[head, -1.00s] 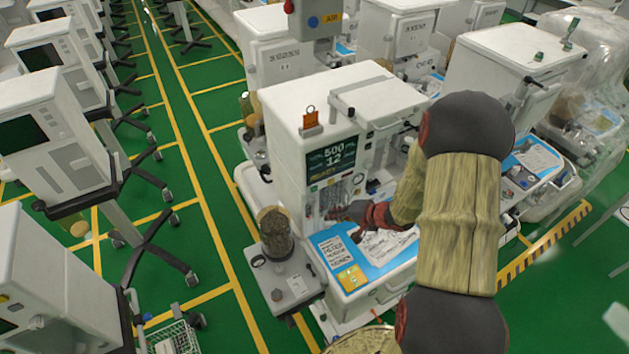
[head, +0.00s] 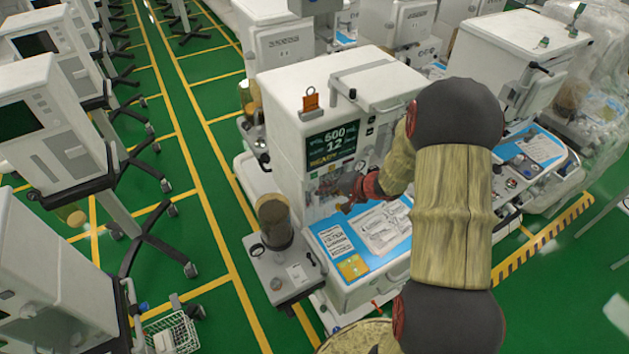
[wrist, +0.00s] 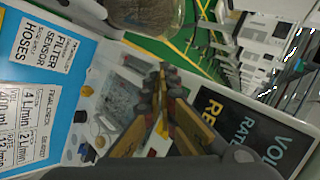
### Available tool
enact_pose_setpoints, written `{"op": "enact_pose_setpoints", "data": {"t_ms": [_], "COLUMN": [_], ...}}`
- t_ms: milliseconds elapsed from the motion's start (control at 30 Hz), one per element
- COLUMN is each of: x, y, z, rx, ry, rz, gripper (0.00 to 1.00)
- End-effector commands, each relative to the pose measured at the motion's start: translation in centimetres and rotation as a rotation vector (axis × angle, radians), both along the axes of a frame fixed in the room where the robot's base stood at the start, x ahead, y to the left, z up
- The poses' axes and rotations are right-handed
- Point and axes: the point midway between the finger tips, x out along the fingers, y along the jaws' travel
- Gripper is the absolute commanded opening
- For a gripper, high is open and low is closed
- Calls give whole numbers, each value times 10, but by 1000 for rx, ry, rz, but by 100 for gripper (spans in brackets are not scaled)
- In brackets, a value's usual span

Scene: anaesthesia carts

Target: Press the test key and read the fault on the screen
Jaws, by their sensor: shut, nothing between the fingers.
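The screen also shows, turned and cut off, in the wrist view (wrist: 268,132). My gripper (head: 343,207) is in front of the panel below the screen, above the blue work surface (head: 328,226). In the wrist view, my gripper's (wrist: 162,78) fingers are shut together and empty, over a clear-covered panel area (wrist: 122,98) with small knobs. I cannot make out which control is the test key, or whether the fingertips touch anything.
A dark canister (head: 274,220) stands on a grey side shelf (head: 285,272) at the cart's left. An orange padlock tag (head: 310,101) is on top. Other carts stand close behind and right. A green floor aisle (head: 205,200) runs left, with a wire basket (head: 172,332) at front.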

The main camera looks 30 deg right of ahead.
Motion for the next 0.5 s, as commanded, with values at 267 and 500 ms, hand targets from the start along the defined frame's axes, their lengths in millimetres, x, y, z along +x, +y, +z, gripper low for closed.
{"op": "enact_pose_setpoints", "data": {"t_ms": [267,500], "x": [25,29], "y": [1,1], "z": [2,1], "rx": [0,0], "ry": [0,0], "rz": [1,0], "gripper": [0,0]}}
